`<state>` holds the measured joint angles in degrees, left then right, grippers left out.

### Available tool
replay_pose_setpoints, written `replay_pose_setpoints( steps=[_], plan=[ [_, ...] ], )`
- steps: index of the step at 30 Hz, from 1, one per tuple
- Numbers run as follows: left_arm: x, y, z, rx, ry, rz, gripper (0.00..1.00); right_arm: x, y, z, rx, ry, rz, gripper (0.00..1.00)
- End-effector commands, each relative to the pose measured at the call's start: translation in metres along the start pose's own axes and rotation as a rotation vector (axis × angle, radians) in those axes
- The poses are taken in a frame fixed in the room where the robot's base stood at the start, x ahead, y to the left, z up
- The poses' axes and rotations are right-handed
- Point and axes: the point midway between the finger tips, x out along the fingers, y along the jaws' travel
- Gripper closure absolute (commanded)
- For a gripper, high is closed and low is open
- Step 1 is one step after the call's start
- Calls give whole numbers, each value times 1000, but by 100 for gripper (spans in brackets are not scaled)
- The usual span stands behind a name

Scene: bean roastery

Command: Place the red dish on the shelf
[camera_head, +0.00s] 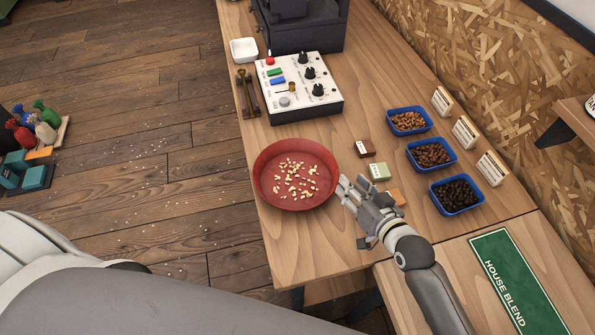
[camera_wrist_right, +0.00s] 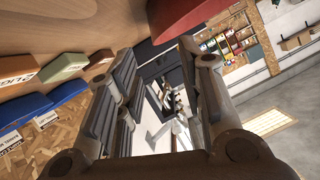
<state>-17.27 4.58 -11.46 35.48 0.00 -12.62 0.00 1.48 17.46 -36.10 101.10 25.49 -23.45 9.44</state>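The red dish (camera_head: 265,181) is a round, shallow bowl with pale beans scattered on its bottom. It sits on the wooden table near the table's left edge. My right gripper (camera_head: 349,188) is just right of the dish's rim, with its fingers pointing towards it; contact cannot be told. In the right wrist view the fingers (camera_wrist_right: 160,62) are apart with nothing between them, and the dish (camera_wrist_right: 192,14) shows at the top. A wooden shelf (camera_head: 577,118) on a dark bracket juts from the wall at the right edge. My left gripper is out of view.
Blue trays of beans (camera_head: 431,154) with label cards and small coloured boxes (camera_head: 379,171) stand right of the dish. A white control box (camera_head: 300,88) stands behind it. A green House Blend mat (camera_head: 515,280) lies at lower right. Bare table lies in front of the dish.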

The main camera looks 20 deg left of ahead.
Motion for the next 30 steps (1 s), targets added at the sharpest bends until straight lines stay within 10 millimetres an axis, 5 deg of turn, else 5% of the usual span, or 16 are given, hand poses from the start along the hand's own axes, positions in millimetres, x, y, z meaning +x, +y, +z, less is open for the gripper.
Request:
replay_pose_setpoints(
  steps=[21,30],
  plan=[
    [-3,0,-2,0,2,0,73,73,0,-1,-2,2,1,64],
    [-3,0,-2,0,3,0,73,84,0,-1,-2,2,0,64]
  ],
)
